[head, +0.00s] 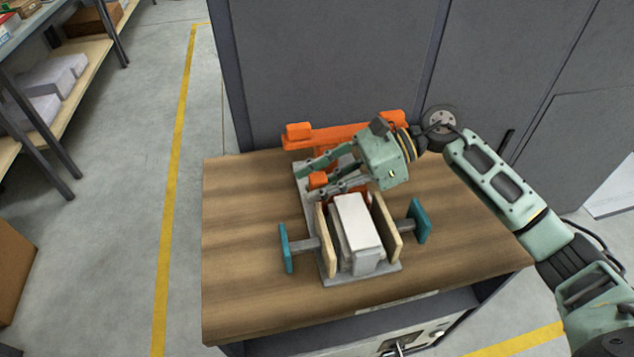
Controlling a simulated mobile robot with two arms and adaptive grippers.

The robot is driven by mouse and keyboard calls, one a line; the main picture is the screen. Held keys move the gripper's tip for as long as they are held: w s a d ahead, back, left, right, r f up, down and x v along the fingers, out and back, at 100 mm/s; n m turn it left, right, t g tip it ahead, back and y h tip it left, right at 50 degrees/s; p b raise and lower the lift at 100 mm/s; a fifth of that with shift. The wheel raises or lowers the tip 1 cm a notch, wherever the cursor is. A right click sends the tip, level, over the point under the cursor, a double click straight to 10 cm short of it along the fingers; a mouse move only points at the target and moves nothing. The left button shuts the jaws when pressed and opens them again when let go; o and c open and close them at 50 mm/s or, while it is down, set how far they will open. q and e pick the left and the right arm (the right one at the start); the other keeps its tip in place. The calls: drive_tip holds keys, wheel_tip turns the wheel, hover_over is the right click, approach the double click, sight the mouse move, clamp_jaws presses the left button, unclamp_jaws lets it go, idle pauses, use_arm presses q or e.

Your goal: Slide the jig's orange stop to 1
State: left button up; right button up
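The jig has a grey base plate (345,280) on the wooden top. It has two tan side plates, teal end handles (286,248) and a pale block (357,222) between the plates. An orange crossbar (340,133) with raised ends spans its back. A small orange knob (318,180), apparently part of the stop, shows in front of the crossbar. My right gripper (306,182) reaches in from the right, its two fingers spread on either side of the knob. I cannot tell if either touches it. The gripper hides much of the stop, and no number is readable. My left gripper is not in view.
The jig stands on a wooden-topped cabinet (240,240) with a drawer front below. Tall grey cabinets (330,60) rise right behind the crossbar. The wooden top is clear left of the jig. Shelves (60,80) stand at the far left, past a yellow floor line.

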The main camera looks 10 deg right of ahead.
drive_tip(key=o, duration=0.5)
drive_tip(key=shift+s, duration=0.35)
drive_tip(key=shift+w, duration=0.15)
drive_tip(key=shift+d, duration=0.2)
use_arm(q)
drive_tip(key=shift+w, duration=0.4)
use_arm(e)
drive_tip(key=v, duration=1.1)
drive_tip(key=shift+d+r, duration=0.25)
drive_tip(key=shift+d, duration=0.05)
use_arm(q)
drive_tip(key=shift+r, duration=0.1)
